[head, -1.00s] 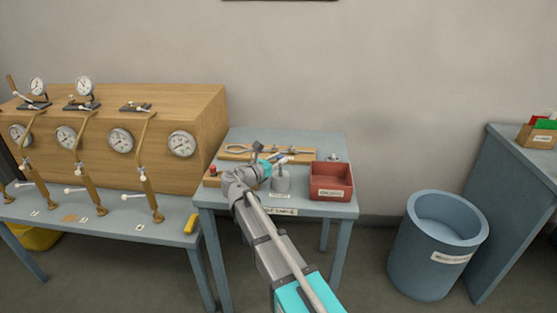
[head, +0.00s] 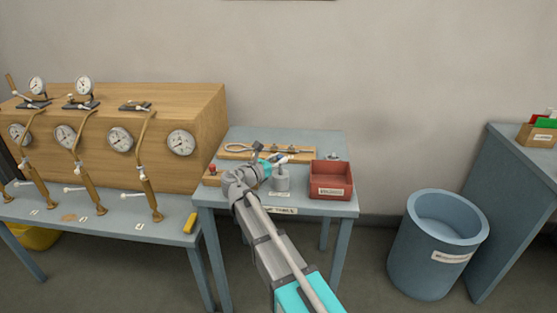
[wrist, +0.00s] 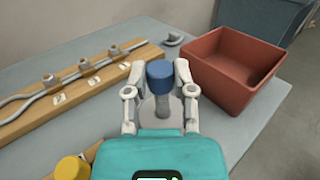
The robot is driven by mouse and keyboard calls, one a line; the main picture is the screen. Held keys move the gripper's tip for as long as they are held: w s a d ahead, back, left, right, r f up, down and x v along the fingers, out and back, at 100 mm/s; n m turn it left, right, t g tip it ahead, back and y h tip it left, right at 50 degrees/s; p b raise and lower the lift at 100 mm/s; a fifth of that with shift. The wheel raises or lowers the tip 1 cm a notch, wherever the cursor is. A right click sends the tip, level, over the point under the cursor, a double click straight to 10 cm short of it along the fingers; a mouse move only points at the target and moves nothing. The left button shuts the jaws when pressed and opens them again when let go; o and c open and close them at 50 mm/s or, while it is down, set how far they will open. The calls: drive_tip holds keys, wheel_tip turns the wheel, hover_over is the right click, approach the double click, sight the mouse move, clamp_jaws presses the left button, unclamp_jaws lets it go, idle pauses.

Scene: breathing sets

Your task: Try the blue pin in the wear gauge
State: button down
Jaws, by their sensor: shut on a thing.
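The blue pin (wrist: 160,72) is upright between the fingertips of my gripper (wrist: 159,78) in the wrist view, with its blue head showing. My gripper is shut on it. The wear gauge appears to be the grey cylinder (wrist: 150,106) just below the pin in the wrist view; it stands on the blue-grey table in the head view (head: 281,182). The pin is over the gauge, but I cannot tell whether its lower end is inside. In the head view my gripper (head: 280,160) is just above the gauge, and the pin is too small to make out clearly.
A red open box (wrist: 235,65) stands right of the gauge. A wooden board (wrist: 70,90) with a grey hose and fittings lies along the back left. A yellow cap (wrist: 72,168) is at the lower left in the wrist view. A blue bin (head: 440,250) stands right of the table (head: 340,209).

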drive_tip(key=shift+r, duration=0.2)
drive_tip(key=shift+r+p, duration=1.95)
drive_tip(key=shift+p, duration=0.2)
drive_tip(key=shift+f, duration=0.3)
drive_tip(key=shift+f+b, duration=1.4)
drive_tip(key=shift+b, duration=0.3)
drive_tip(key=shift+f+b, duration=0.45)
drive_tip(key=shift+r, duration=0.2)
idle(0.4)
drive_tip(key=shift+r+p, duration=1.95)
drive_tip(key=shift+p, duration=0.2)
